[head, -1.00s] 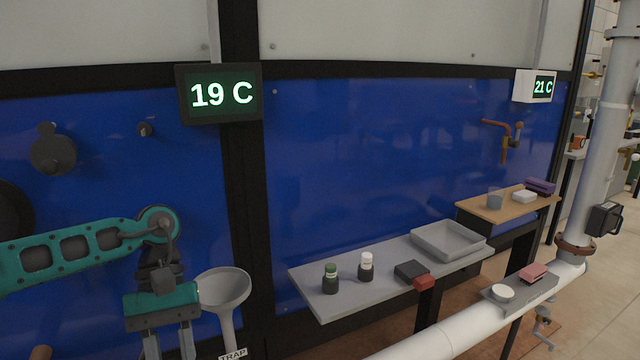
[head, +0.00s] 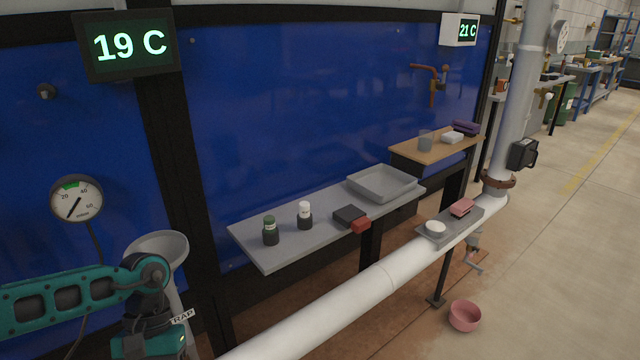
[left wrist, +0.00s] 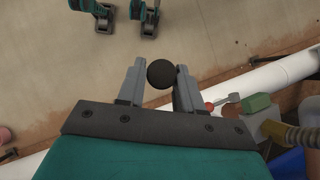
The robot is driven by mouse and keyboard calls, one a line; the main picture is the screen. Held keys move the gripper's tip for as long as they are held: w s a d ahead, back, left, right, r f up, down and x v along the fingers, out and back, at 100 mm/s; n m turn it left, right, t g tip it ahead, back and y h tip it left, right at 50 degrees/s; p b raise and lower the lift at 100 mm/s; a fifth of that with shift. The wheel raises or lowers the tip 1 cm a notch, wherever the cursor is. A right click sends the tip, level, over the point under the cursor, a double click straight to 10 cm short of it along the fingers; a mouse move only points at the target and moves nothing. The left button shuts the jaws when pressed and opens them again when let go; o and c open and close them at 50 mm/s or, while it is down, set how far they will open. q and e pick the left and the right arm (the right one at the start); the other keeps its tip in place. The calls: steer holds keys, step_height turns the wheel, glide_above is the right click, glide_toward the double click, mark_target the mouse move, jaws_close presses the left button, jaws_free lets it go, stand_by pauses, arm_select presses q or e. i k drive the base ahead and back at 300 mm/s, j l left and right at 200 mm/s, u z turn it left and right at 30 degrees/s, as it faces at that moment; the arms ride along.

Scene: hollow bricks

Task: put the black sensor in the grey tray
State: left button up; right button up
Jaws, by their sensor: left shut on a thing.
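My left gripper (left wrist: 160,82) is shut on a round black thing, seen end-on between its fingertips in the left wrist view; I take it for the black sensor (left wrist: 161,73). In the head view the left arm is at the lower left and its fingers are below the picture edge, so the held thing is hidden there. The grey tray (head: 383,184) is shallow and looks empty. It stands at the far right end of the grey shelf (head: 268,257), well to the right of my left arm. My right gripper is in no view.
On the shelf are a green-capped bottle (head: 270,231), a white-capped bottle (head: 305,216) and a black-and-red block (head: 350,216) near the tray. A white pipe (head: 330,307) runs in front of the shelf. A funnel (head: 158,245) stands beside my left arm. A pink bowl (head: 465,316) is on the floor.

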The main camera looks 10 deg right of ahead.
mark_target(375, 188)
steer(key=i+l, duration=0.15)
steer(key=l, duration=0.2)
steer(key=i+l, duration=0.2)
steer(key=l, duration=0.2)
steer(key=i+l, duration=0.15)
steer(key=l, duration=0.2)
steer(key=i+l+z, duration=0.1)
steer(key=l, duration=0.25)
steer(key=i+l, duration=0.25)
steer(key=l, duration=0.15)
steer(key=i+l, duration=0.15)
steer(key=l, duration=0.2)
